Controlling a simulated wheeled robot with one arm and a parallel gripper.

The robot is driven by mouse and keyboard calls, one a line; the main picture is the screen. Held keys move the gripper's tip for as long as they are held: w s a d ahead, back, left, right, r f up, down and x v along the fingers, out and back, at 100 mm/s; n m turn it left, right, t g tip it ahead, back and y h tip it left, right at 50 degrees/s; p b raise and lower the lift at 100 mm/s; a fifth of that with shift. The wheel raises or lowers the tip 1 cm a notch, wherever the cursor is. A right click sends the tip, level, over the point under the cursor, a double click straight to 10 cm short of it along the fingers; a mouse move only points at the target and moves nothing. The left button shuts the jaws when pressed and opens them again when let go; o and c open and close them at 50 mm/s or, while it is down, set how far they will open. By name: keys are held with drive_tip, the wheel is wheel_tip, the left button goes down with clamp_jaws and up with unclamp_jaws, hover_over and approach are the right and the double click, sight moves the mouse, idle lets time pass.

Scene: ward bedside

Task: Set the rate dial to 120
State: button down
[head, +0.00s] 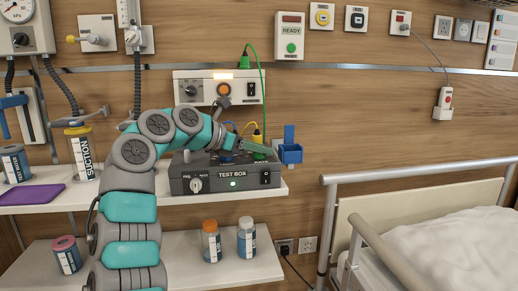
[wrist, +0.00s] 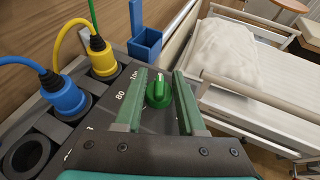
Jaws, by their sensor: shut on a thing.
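In the head view my gripper (head: 258,149) is over the right end of the box and hides the dial.
Blue (wrist: 66,96) and yellow (wrist: 103,60) plugs with cables stand in sockets left of the dial. A blue holder (head: 291,153) is at the box's right. A white wall unit (head: 190,100) is behind. The bed rail (head: 430,165) lies to the right.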

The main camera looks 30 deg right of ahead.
drive_tip(key=shift+s+f, duration=0.1)
drive_tip(key=shift+f, duration=0.15)
drive_tip(key=c, duration=0.8)
unclamp_jaws()
drive_tip(key=shift+r, duration=0.1)
drive_tip(key=shift+a+r, duration=0.2)
drive_tip(key=shift+a, duration=0.05)
drive_tip(key=v, duration=0.7)
drive_tip(key=shift+a, duration=0.1)
